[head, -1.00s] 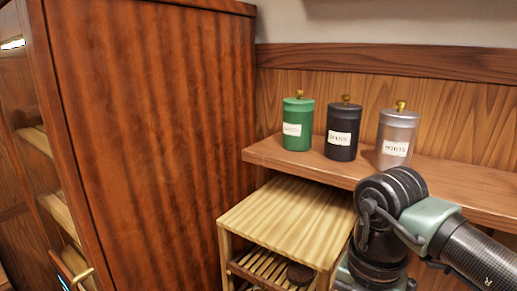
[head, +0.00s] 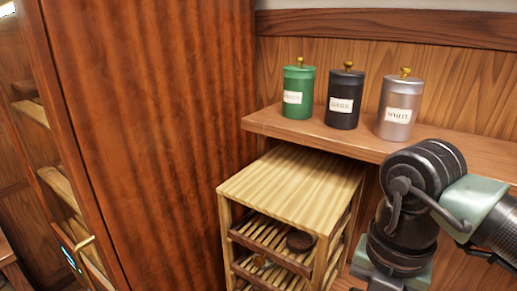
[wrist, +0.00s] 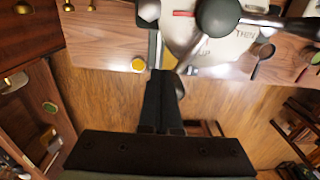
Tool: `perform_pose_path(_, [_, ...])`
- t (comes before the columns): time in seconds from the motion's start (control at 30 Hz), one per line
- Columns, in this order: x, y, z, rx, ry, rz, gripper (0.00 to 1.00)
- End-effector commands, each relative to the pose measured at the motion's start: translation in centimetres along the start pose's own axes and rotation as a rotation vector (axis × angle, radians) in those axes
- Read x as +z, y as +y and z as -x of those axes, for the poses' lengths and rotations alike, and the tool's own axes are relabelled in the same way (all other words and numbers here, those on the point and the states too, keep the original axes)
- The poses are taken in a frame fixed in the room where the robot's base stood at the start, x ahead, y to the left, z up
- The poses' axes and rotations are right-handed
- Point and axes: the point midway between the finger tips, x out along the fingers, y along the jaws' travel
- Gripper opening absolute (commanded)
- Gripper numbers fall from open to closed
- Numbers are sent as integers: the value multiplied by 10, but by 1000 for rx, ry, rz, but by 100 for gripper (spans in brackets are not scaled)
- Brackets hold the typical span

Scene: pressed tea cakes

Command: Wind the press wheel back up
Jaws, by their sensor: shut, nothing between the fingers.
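My gripper (wrist: 163,78) shows in the wrist view as two dark fingers held together, with nothing between them. Beyond the fingertips, at the top of that view, is a dark round hub (wrist: 218,16) with metal bars running from it, which looks like part of the press wheel. The fingers are below it in the picture and appear apart from it. Much of it is cut off by the top edge. The head view does not show the press wheel or my gripper, only part of my arm at the lower right.
The wrist view shows a wooden counter (wrist: 98,40) with a pale lettered cloth or bag (wrist: 240,42) and a small yellow item (wrist: 138,65). In the head view, green (head: 298,97), black (head: 345,103) and silver (head: 398,112) canisters stand on a shelf above a slatted rack (head: 285,185), beside a tall cabinet (head: 150,140).

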Motion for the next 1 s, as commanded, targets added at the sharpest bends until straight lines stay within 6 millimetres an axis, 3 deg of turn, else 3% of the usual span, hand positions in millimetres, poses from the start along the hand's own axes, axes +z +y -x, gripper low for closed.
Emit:
perform_pose_path(0.2, [-10, -10, -1, -2, 4, 0, 0])
perform_pose_path(0.57, [-11, -12, -1, -2, 3, 0, 0])
perform_pose_path(1.0, [-23, -42, -1, -3, 2, -1, 0])
